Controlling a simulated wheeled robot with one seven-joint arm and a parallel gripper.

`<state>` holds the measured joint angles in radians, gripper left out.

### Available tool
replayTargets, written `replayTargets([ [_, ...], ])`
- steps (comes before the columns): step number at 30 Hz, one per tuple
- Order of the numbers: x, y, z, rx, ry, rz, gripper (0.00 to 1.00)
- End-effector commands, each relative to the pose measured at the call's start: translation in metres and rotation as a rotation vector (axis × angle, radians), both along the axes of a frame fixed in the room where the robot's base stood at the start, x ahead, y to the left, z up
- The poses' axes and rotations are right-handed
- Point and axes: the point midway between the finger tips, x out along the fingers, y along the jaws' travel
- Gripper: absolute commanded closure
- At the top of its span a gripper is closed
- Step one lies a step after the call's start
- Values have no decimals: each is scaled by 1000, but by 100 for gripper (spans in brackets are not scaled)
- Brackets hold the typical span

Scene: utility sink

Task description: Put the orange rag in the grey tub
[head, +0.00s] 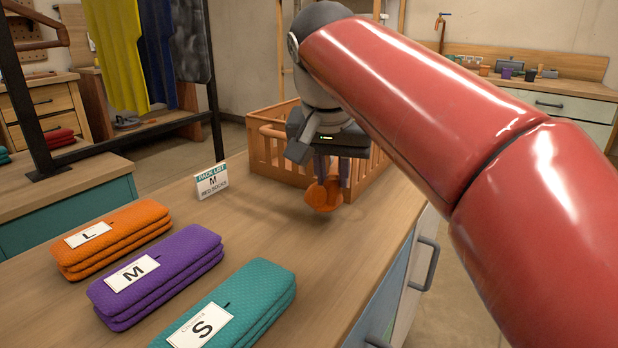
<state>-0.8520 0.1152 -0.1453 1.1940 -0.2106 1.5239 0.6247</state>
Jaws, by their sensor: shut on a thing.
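My gripper (332,174) points down above the wooden counter, with its fingers shut on a small orange item (321,196). The item looks rounded and folded, like a bunched rag, and hangs just below the fingers. It appears to be a little above the counter, in front of the crate, though the exact gap is hard to tell. I see no grey tub in this view. An orange-brown slatted crate (262,150) stands behind my gripper, partly hidden by it and my arm.
Folded stacks in orange (112,240), purple (160,275) and teal (232,308) lie at the counter's front left. A small pack-list card (212,181) stands behind them. A dark rack with hanging garments (118,50) is at back left. The counter's middle is clear.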

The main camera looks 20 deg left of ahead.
Motion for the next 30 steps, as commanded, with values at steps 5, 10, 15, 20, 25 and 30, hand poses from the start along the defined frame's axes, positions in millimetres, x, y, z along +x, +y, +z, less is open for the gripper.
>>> replayTargets([
  [5,10,33,1,0,0,1,100],
  [10,12,41,-5,0,1,-1,100],
  [15,11,40,-30,0,1,0,100],
  [20,11,40,-36,1,0,0,100],
  [25,12,40,-35,1,0,-1,100],
  [30,12,40,-38,0,0,-1,75],
])
